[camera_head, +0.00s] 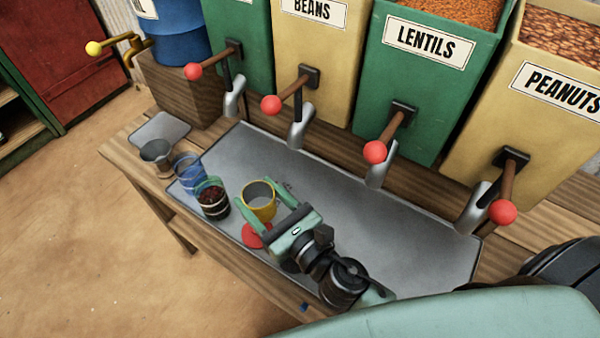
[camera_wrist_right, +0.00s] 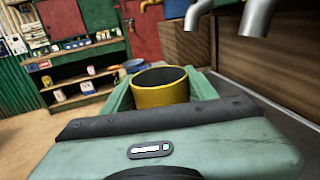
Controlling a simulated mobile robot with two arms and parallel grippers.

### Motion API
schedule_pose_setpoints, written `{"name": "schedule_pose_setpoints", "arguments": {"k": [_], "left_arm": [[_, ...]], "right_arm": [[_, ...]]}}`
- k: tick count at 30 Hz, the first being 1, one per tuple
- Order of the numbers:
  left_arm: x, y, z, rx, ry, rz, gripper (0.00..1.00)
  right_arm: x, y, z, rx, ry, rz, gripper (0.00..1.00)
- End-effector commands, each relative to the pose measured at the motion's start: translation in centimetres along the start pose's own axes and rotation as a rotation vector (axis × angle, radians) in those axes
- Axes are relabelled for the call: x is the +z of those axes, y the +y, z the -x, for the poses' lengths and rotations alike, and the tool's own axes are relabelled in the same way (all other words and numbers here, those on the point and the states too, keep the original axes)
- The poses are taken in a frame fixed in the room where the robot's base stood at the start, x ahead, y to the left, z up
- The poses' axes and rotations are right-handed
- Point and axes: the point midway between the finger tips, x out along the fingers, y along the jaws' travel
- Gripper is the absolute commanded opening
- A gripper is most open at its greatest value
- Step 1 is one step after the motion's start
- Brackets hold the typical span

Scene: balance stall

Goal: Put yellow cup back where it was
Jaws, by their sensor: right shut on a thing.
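The yellow cup (camera_head: 259,207) is upright over the metal tray (camera_head: 340,185), and its inside looks empty. My right gripper (camera_head: 259,193) is shut on the cup, one green finger on each side. The right wrist view also shows the yellow cup (camera_wrist_right: 160,95) between the fingers, with its lower part hidden by the gripper body. I cannot tell whether the cup's base touches the tray. My left gripper is not in view.
A green-rimmed cup (camera_head: 214,204) with dark contents and a blue cup (camera_head: 188,175) stand left of the yellow cup. A metal cup (camera_head: 157,154) stands farther left. Spouts with red-knobbed levers (camera_head: 374,152) hang over the tray's back edge. The tray's right part looks clear.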

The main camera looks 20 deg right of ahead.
Motion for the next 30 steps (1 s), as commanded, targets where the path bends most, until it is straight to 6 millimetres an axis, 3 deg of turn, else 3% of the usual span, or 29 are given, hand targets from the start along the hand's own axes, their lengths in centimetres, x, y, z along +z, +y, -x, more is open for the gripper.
{"name": "schedule_pose_setpoints", "arguments": {"k": [6,15,18,23,30], "left_arm": [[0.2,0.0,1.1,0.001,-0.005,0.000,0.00],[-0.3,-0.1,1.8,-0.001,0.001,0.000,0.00],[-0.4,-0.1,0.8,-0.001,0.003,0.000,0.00],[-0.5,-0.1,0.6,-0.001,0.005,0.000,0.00],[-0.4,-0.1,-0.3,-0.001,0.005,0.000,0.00]], "right_arm": [[0.2,-5.9,-1.6,-0.002,0.000,0.005,0.08],[-0.1,-12.2,-3.2,-0.004,0.001,-0.002,0.08],[-2.3,-11.8,-3.1,-0.004,0.001,-0.008,0.08],[-3.3,-11.8,-3.1,-0.002,0.000,-0.005,0.08],[-6.8,-11.7,-3.1,-0.005,0.002,-0.007,0.08]]}}
